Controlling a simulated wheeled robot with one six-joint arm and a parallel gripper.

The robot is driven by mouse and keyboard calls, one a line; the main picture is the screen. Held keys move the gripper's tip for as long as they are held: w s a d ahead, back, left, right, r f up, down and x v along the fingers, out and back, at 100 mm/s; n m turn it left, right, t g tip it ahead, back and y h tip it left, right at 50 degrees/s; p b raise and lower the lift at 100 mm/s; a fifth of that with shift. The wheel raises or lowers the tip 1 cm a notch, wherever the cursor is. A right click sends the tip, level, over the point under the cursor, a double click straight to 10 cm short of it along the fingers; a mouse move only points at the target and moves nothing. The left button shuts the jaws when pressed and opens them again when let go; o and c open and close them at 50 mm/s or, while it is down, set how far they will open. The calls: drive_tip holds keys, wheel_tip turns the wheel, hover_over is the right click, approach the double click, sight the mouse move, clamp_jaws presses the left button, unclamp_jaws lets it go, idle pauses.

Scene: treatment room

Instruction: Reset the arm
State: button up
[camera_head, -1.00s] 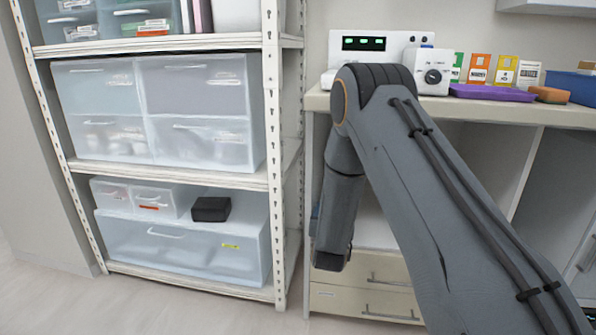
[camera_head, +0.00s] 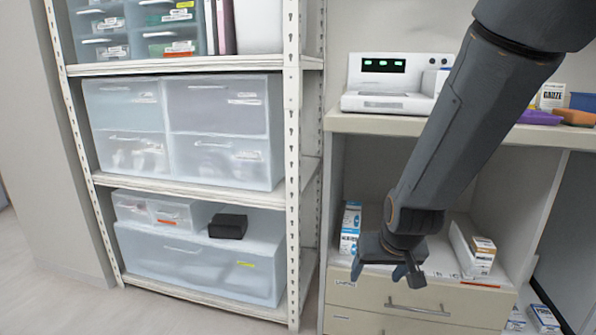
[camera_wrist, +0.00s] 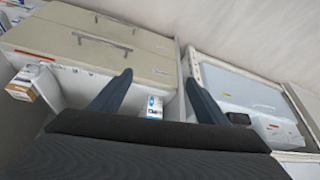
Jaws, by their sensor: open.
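My gripper (camera_head: 392,268) hangs at the end of my arm in front of the drawer cabinet, below the counter. In the wrist view my gripper (camera_wrist: 158,95) shows two dark fingers spread well apart. Nothing is between them in grasp; a small blue and white box (camera_wrist: 154,106) shows in the gap, farther off. My arm crosses the right half of the head view and hides part of the counter and the open shelf space.
A white metal rack (camera_head: 292,180) with plastic drawer bins stands at the left. A counter (camera_head: 360,122) bears a white device (camera_head: 385,85). Boxes (camera_head: 472,248) (camera_head: 350,228) stand on the lower shelf above beige drawers (camera_head: 400,300). Open floor (camera_head: 90,305) lies at the lower left.

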drive_tip(key=s+d+r+g, duration=0.1)
drive_tip(key=s+g, duration=0.2)
drive_tip(key=s, duration=0.8)
drive_tip(key=s+a+r+n+g+y, duration=0.1)
drive_tip(key=s+a+r+n, duration=0.2)
drive_tip(key=s+a, duration=0.55)
drive_tip(key=s+a+r+n+g, duration=0.1)
drive_tip(key=s+a+r+n, duration=0.4)
drive_tip(key=a, duration=0.7)
drive_tip(key=s+d+r+m+h+p, duration=0.1)
drive_tip(key=d+r+m+p, duration=0.6)
drive_tip(key=d+r+p, duration=1.3)
wheel_tip(320, 180, up, 4)
drive_tip(key=p, duration=1.2)
drive_tip(key=shift+d+f+m, duration=0.2)
drive_tip(key=shift+d+m, duration=0.1)
drive_tip(key=shift+d, duration=0.05)
